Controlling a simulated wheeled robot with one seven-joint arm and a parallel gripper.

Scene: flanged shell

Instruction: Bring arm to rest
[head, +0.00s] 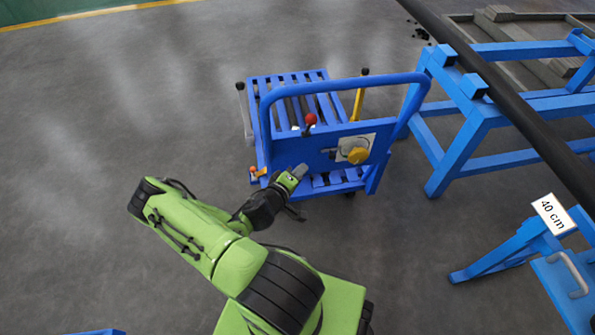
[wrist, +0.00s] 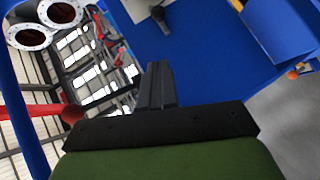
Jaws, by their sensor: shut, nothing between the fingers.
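My green arm reaches up from the bottom of the head view. My gripper (head: 302,170) is beside the front of a blue slatted cart (head: 345,82). I cannot tell from the head view whether it touches the cart. In the wrist view my gripper's dark fingers (wrist: 157,82) are together with nothing between them. They point toward a blue panel (wrist: 205,45) of the cart.
The cart has a red-knobbed lever (head: 311,119) and a yellow knob (head: 358,155). Blue stands with a long dark pipe (head: 500,88) are at right. A "40 cm" sign (head: 553,214) is at lower right.

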